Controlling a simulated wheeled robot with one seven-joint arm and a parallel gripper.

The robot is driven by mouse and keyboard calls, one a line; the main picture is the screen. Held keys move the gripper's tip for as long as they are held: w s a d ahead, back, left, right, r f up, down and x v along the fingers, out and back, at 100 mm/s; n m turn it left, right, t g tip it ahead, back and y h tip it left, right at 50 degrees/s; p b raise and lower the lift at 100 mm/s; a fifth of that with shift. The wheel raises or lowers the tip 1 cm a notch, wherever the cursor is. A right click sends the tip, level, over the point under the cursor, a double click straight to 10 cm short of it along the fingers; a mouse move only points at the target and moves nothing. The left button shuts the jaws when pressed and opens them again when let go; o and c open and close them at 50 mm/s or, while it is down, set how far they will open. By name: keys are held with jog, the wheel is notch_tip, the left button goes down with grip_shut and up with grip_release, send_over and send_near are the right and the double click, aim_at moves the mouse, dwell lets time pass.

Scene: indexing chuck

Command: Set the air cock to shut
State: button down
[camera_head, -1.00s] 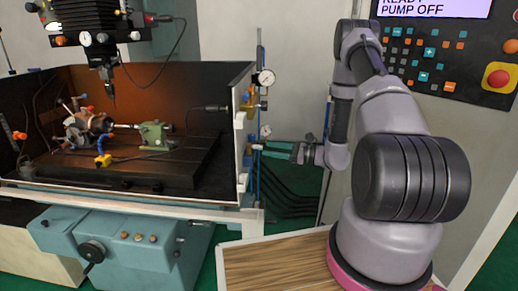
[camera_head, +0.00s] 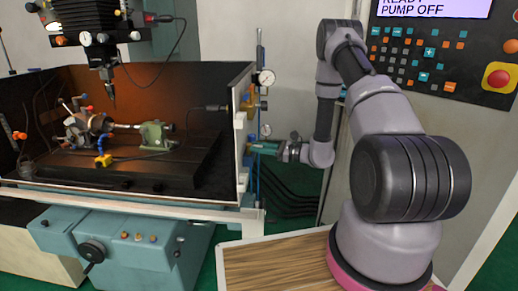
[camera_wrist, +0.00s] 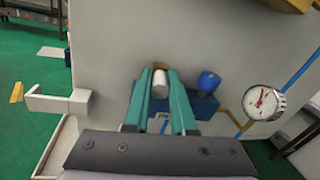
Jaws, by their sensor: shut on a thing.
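My gripper (camera_wrist: 159,84) shows in the wrist view with its two teal fingers closed around a pale, rounded knob (camera_wrist: 159,83). A blue body (camera_wrist: 204,106) with a blue knob (camera_wrist: 208,82) sits just right of the fingers, on the grey side wall of the machine. Which of these is the air cock I cannot tell for sure, since the fingers cover much of the held part and a small label is too hidden to read. In the head view my gripper (camera_head: 252,147) reaches left against the machine's right side panel.
A round gauge (camera_wrist: 263,102) with yellow and blue pipes stands right of the gripper. A white bracket (camera_wrist: 57,101) juts out to the left. In the head view, the enclosure's edge (camera_head: 243,165) is close to my fingers, with gauges (camera_head: 266,78) above and dark hoses (camera_head: 285,198) below.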

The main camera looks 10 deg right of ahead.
jog(key=shift+s+a+m+t+h, duration=0.35)
jog(key=shift+a+m+t+h, duration=0.15)
jog(key=shift+m+t+h, duration=1.55)
jog(key=shift+s+a+m+t+h, duration=0.5)
jog(key=shift+m+t+h, duration=0.8)
jog(key=shift+h, duration=1.3)
jog(key=shift+s+a+m+t+h, duration=0.25)
jog(key=shift+a+m+t+h, duration=0.3)
jog(key=shift+m+t+h, duration=1.2)
jog(key=shift+m+g+h, duration=0.5)
jog(key=shift+h, duration=0.2)
jog(key=c, duration=0.8)
grip_release()
jog(key=shift+o, duration=0.2)
